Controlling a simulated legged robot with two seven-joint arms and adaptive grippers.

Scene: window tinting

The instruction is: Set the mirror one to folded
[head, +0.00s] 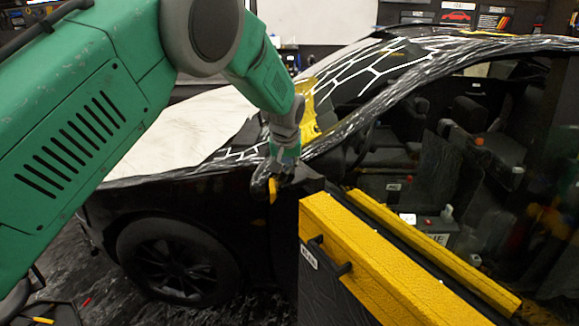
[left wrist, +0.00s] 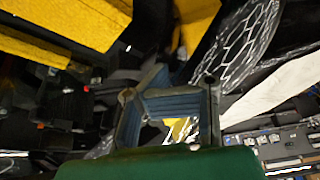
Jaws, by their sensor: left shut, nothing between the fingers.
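The dark side mirror (head: 260,181) of the black car sits at the front corner of the door window, with a small yellow patch on it. Its housing is largely hidden behind my left gripper (head: 286,156), so I cannot tell how far it is turned. My left arm comes in from the upper left and the gripper points down at the mirror, very near or touching it. In the left wrist view the gripper (left wrist: 165,105) shows its blue-grey fingers, shut and empty. My right gripper is not in view.
A door with a yellow top (head: 385,255) and dark handle stands close at front right. The black car (head: 115,205) has white lines and film over its hood and roof. Through the side opening, seats and small items show. Tool boards (head: 455,16) hang at the back.

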